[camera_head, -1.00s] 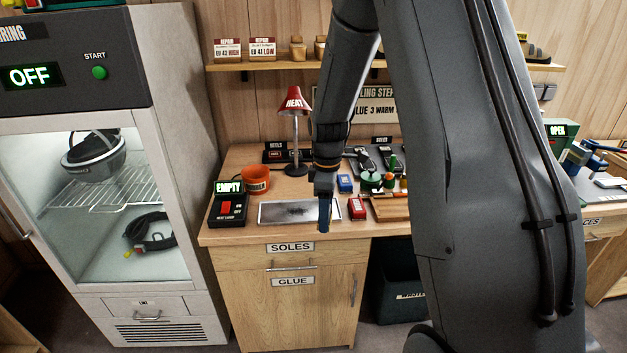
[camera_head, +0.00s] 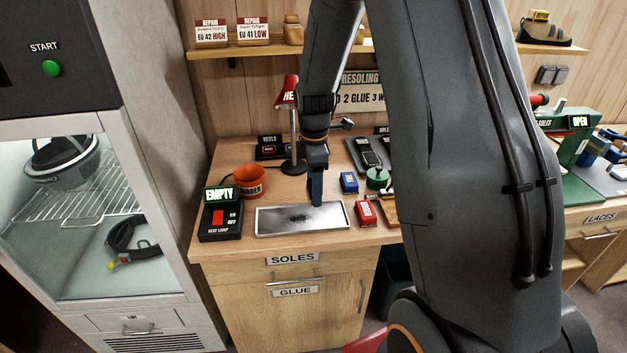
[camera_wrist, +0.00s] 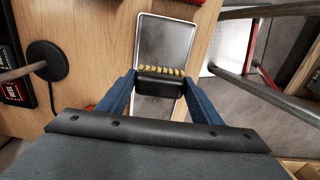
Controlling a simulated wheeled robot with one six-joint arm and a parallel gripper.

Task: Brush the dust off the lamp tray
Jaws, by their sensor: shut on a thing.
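The lamp tray (camera_head: 335,222) is a shallow metal rectangle near the bench's front edge, with a dark dusty patch around its middle. It also shows in the wrist view (camera_wrist: 165,30), where its visible part looks grey and mostly bare. My gripper (camera_head: 316,203) points down over the tray's right half. In the wrist view its blue fingers (camera_wrist: 159,84) are shut on a brush (camera_wrist: 160,84) with a black body and a row of yellow bristles. The bristles appear over the tray; I cannot tell whether they touch it. The brush is hidden in the head view.
The heat lamp (camera_head: 293,130) stands behind the tray. Red (camera_head: 366,214) and blue (camera_head: 349,183) small boxes sit close at right. A glass-fronted oven (camera_head: 80,230) stands left of the bench.

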